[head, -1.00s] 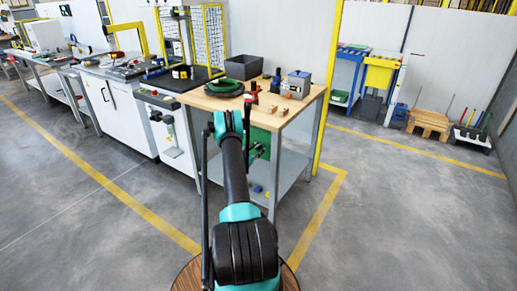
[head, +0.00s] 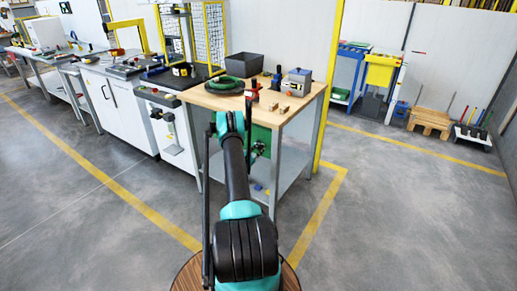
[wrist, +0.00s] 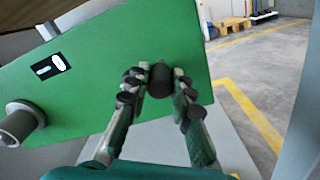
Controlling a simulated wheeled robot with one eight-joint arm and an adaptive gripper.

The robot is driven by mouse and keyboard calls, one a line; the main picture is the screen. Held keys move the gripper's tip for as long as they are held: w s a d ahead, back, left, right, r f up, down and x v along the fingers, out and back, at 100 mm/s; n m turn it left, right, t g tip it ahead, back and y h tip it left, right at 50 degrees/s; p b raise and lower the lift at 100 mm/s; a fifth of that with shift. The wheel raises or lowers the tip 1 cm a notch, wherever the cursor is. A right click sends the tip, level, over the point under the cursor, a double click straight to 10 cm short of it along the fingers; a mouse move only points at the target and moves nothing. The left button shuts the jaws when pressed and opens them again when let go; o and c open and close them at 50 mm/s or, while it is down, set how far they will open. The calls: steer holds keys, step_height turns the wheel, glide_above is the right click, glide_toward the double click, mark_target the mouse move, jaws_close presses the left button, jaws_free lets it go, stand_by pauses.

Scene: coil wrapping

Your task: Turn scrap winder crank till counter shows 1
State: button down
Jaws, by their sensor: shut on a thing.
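The scrap winder's green panel (wrist: 110,60) fills much of the wrist view and also shows under the wooden bench's edge in the head view (head: 262,138). A black counter window (wrist: 50,67) on it carries white marks; the rounded one resembles a 0, but the tilted view makes the reading uncertain. A grey cylindrical hub (wrist: 20,122) sticks out at the panel's left. My gripper (wrist: 159,84) is shut on a dark round knob (wrist: 160,72), apparently the crank handle, in front of the panel's right part. The crank's arm is hidden. In the head view my arm mostly covers this area.
The wooden bench top (head: 225,101) above holds a green coil (head: 225,84), a dark bin (head: 245,66) and a grey box (head: 297,80). A bench leg (head: 276,175) stands close by my arm. Open floor (head: 400,220) lies to the right.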

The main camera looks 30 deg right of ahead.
steer(key=shift+f+m, duration=0.3)
steer(key=shift+m, duration=0.4)
steer(key=shift+s, duration=0.1)
steer(key=c, duration=1.3)
jaws_free()
steer(key=shift+r, duration=0.1)
step_height(320, 180, up, 10)
steer(key=shift+f, duration=0.1)
